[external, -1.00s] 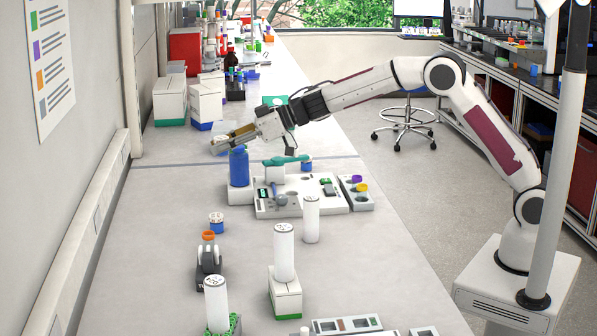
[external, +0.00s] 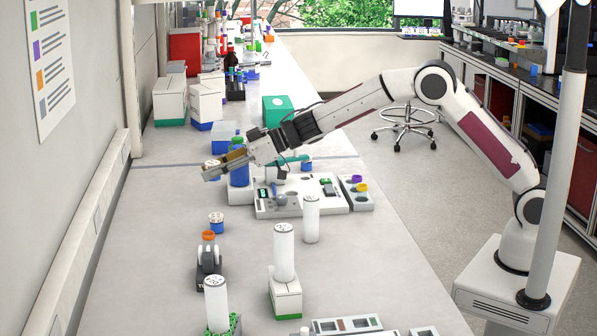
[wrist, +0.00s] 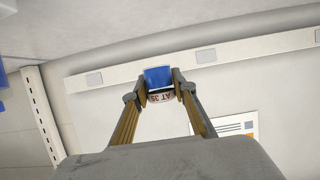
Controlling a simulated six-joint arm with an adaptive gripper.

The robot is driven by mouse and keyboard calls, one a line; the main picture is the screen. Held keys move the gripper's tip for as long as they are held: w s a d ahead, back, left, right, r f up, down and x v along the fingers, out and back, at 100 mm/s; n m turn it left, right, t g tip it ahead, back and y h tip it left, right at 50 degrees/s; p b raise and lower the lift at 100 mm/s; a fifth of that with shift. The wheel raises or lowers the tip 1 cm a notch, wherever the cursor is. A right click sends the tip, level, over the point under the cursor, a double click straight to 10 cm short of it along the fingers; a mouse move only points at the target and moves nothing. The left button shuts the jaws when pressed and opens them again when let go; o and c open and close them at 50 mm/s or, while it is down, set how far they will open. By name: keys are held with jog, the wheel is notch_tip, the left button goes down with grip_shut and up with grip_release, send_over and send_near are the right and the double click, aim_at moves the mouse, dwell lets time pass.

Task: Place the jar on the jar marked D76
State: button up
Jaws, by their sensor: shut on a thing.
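My gripper (external: 209,172) is shut on a small jar, in the air over the bench's left side, in front of a blue bottle. In the wrist view the held jar (wrist: 158,77) shows a blue part and a pale label band between the fingertips (wrist: 160,88); the lettering is upside down and hard to read. A similar small jar with a white top and blue band (external: 217,224) stands on the bench nearer the camera. Another small blue jar (external: 306,164) stands behind the grey device. I cannot read D76 on either jar.
The blue bottle (external: 239,172) stands on a white block beside my gripper. Tall white cylinders (external: 284,254) and a small dark stand with an orange top (external: 208,262) are nearer the camera. Bare bench (external: 160,230) lies left of them. The wall is at the left.

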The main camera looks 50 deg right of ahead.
jog(key=shift+f, duration=0.1)
dwell(0.3)
send_over(216, 215)
jog(key=shift+s+f, duration=0.1)
jog(key=shift+f, duration=2.95)
jog(key=shift+f, duration=1.9)
jog(key=shift+f, duration=0.1)
jog(key=o, duration=1.1)
